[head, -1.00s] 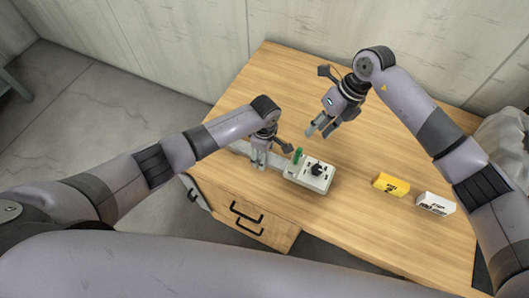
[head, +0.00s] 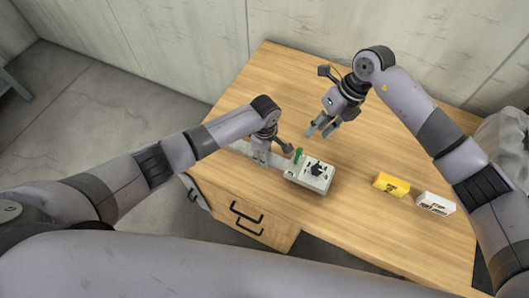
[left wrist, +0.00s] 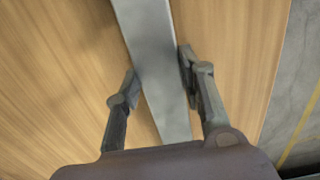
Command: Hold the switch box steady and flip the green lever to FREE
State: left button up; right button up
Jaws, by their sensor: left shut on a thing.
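The switch box (head: 309,176) is a pale box on the table with a black knob (head: 317,169) on top. The green lever (head: 298,156) stands upright at its left end. A flat grey bar (head: 240,147) runs out from the box's left side. My left gripper (head: 260,156) is shut on this bar, left of the lever. In the left wrist view its fingers (left wrist: 158,80) lie along both edges of the bar (left wrist: 155,60). My right gripper (head: 321,128) is open and empty, above and behind the box. The box's markings are too small to read.
A yellow block (head: 391,184) and a white block (head: 436,203), both with black print, lie on the wooden table (head: 350,225) to the right. A drawer with dark handles is at the front left. The table between the box and blocks is clear.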

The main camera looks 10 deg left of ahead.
dwell(0.4)
jog(key=shift+w, duration=0.1)
jog(key=c, duration=0.3)
jog(key=shift+w+a+f+n, duration=0.1)
jog(key=shift+n, duration=0.6)
jog(key=shift+c, duration=0.6)
jog(key=n, duration=0.2)
jog(key=w+n, duration=0.1)
jog(key=shift+a+f+n+h, duration=0.2)
jog(key=shift+a+n+h, duration=0.05)
jog(key=shift+n+h, duration=0.15)
jog(key=shift+c, duration=1.3)
jog(key=shift+w+a+f+n, duration=0.1)
jog(key=shift+w+f+n, duration=0.05)
jog(key=shift+n, duration=0.85)
grip_shut()
jog(key=w+n+h, duration=0.1)
jog(key=n, duration=0.5)
jog(key=w+n+h, duration=0.1)
jog(key=w+n, duration=0.1)
jog(key=n, duration=0.4)
jog(key=w+n, duration=0.2)
jog(key=n, duration=0.4)
jog(key=shift+f+n+h, duration=0.25)
jog(key=shift+n+h, duration=0.05)
jog(key=shift+h, duration=0.1)
